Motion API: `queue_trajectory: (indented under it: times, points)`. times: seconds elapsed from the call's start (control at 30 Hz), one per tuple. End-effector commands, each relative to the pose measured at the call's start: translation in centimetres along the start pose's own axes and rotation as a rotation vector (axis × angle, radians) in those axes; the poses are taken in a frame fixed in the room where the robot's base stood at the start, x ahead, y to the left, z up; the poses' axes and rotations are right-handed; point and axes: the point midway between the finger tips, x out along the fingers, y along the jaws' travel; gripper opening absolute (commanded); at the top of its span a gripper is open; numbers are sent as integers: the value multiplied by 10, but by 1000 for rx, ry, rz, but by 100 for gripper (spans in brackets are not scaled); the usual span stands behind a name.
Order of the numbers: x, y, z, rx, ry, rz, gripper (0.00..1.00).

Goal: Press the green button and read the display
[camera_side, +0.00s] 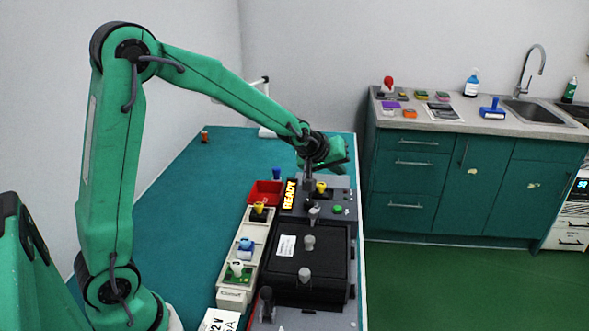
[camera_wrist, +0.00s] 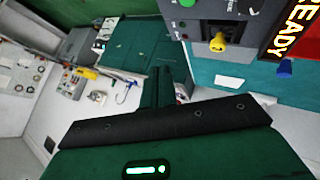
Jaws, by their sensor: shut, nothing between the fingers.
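The green button (camera_side: 338,210) is a small round cap on the grey panel of the test unit, right of the lit display (camera_side: 289,194). The display reads "READY" in yellow letters on black. In the wrist view the green button (camera_wrist: 187,3) is cut by the top edge, and the display (camera_wrist: 291,30) is at the upper right. My gripper shows in the wrist view (camera_wrist: 166,78) with its fingers together and empty. In the side view it is over the far end of the unit, apart from the green button; its fingertips are hard to make out.
A yellow knob (camera_side: 320,187) stands on the panel near the button. A red bin (camera_side: 265,193) and a pale rack (camera_side: 244,260) with coloured plugs stand left of the unit. A black lid with grey knobs lies nearer. The teal table (camera_side: 190,200) is clear on the left.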

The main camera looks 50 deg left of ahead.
Motion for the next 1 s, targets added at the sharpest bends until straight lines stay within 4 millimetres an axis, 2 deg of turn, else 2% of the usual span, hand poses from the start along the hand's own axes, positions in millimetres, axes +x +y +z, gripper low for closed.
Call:
queue_trajectory:
  times: [0.7, 1.0]
  points:
    - [45, -31, 36, 0, -4, -3, 0]
    - [57, -38, 45, 0, -2, -1, 0]
